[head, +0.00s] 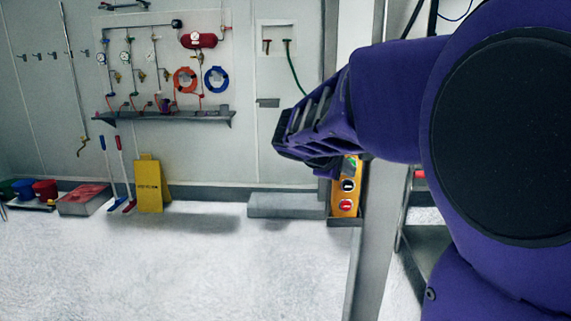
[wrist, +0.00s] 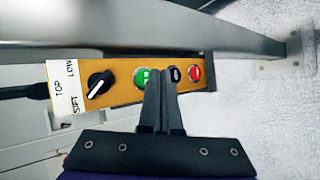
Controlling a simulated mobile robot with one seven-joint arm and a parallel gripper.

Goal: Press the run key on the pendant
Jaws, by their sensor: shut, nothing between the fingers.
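The pendant is an orange box that hangs on a grey post in the head view (head: 337,207). In the wrist view the pendant (wrist: 125,70) lies across the picture, with a white label, a black rotary switch (wrist: 98,84), a green key (wrist: 141,77), a black key (wrist: 174,74) and a red key (wrist: 194,73). My gripper (wrist: 161,74) is shut and empty. Its fingertips overlap the right side of the green key and the left edge of the black key. I cannot tell whether they touch. In the head view my gripper hides the pendant's upper part.
A grey post (head: 371,255) stands right beside the pendant. A grey step (head: 285,205) lies left of it. A yellow floor sign (head: 150,186), brooms and buckets stand farther left by the wall. The pale floor (head: 200,270) in front is clear.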

